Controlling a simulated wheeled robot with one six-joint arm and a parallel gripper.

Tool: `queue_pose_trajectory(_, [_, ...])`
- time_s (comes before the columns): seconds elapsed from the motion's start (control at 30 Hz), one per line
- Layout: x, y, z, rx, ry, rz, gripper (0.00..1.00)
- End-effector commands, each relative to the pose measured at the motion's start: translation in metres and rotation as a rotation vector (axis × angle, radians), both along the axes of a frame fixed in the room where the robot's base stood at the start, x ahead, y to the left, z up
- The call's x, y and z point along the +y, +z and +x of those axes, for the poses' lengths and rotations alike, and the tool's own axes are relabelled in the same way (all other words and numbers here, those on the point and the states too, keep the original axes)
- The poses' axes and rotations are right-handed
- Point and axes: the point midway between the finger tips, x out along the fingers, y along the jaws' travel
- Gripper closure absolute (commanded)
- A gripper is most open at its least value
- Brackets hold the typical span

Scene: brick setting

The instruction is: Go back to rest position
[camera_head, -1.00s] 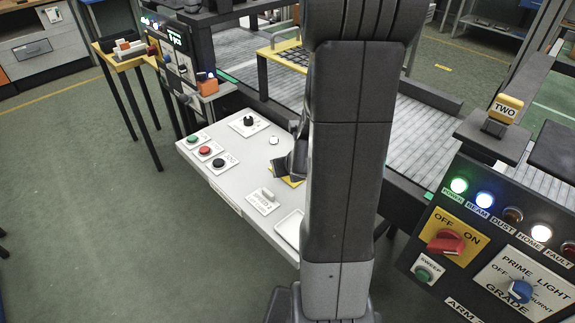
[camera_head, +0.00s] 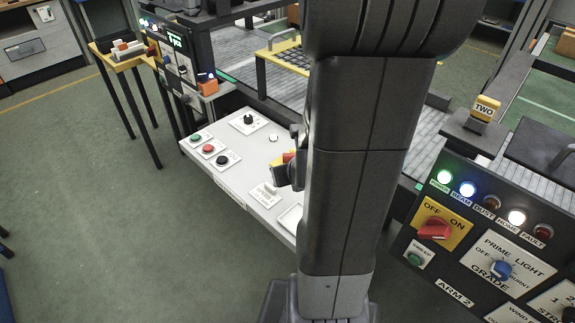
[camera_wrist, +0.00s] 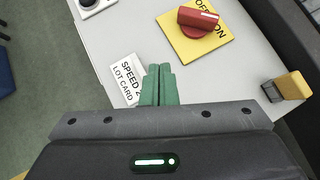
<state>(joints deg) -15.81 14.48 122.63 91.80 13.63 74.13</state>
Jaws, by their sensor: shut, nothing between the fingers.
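My gripper (camera_wrist: 159,84) shows in the wrist view with its two green fingers together and nothing between them. A red rotary switch (camera_wrist: 202,18) on a yellow plate lies beyond the fingers to the right. In the head view my arm stands upright across the middle and hides part of the panel (camera_head: 232,180); the fingertips are hidden there.
A second panel (camera_head: 462,255) with lit lamps, a red knob (camera_head: 434,229) and a blue knob (camera_head: 501,269) stands at right. A conveyor (camera_head: 237,47) runs behind. A yellow side table (camera_head: 117,62) holds small blocks at the back left. Green floor at left is clear.

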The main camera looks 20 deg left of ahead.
Motion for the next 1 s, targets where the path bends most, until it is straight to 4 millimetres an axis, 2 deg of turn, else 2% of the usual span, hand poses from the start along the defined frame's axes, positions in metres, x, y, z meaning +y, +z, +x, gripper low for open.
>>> queue_pose_trajectory(0.13, [-0.002,0.009,-0.008,0.0,0.001,-0.001,1.0])
queue_pose_trajectory(0.7, [-0.002,0.008,-0.008,0.0,0.0,0.0,1.0])
queue_pose_trajectory(0.87, [-0.001,-0.001,-0.002,0.001,-0.001,0.0,1.0])
queue_pose_trajectory(1.0, [0.003,-0.018,0.011,0.002,-0.001,-0.001,1.0])
